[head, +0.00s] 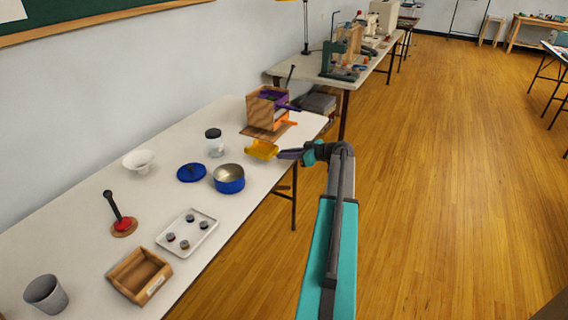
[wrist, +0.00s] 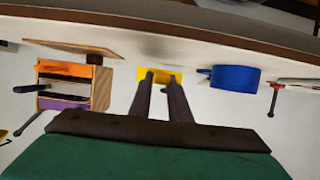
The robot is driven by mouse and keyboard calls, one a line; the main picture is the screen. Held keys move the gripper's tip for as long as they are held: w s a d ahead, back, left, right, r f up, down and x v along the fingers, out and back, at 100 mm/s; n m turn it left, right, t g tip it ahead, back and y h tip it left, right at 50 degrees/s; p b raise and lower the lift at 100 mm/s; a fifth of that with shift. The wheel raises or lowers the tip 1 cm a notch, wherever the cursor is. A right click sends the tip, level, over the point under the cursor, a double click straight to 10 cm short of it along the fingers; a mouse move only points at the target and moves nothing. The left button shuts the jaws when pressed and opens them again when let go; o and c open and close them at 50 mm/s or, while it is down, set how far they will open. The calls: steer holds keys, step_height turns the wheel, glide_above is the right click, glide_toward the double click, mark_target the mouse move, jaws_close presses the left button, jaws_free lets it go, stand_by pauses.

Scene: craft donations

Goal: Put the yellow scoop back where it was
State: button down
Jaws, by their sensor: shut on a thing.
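The yellow scoop (head: 262,149) is at the tip of my gripper (head: 282,153), near the table's right edge in the head view. My gripper (wrist: 157,82) is shut on it in the wrist view, where the yellow scoop (wrist: 174,76) shows between and beyond the fingertips. A wooden rack (head: 259,113) stands behind it on a brown board. The rack (wrist: 101,88) shows at the left of the wrist view. It holds a purple scoop (head: 287,106) and an orange scoop (head: 284,123). Parts of the rack's inside are hidden.
On the table (head: 100,172) stand a blue pot (head: 229,184), its blue lid (head: 191,172), a lidded jar (head: 215,148) and a white bowl (head: 140,161). A white tray (head: 203,232) and a wooden box (head: 125,280) are nearer. Free tabletop lies between jar and rack.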

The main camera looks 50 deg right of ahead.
mark_target(286, 167)
steer(key=shift+f+p, duration=0.4)
steer(key=shift+f, duration=1.35)
steer(key=shift+f, duration=0.1)
steer(key=c, duration=1.7)
jaws_free()
steer(key=shift+o, duration=0.2)
steer(key=b+v, duration=0.1)
steer(key=v, duration=1.1)
steer(key=shift+b, duration=0.4)
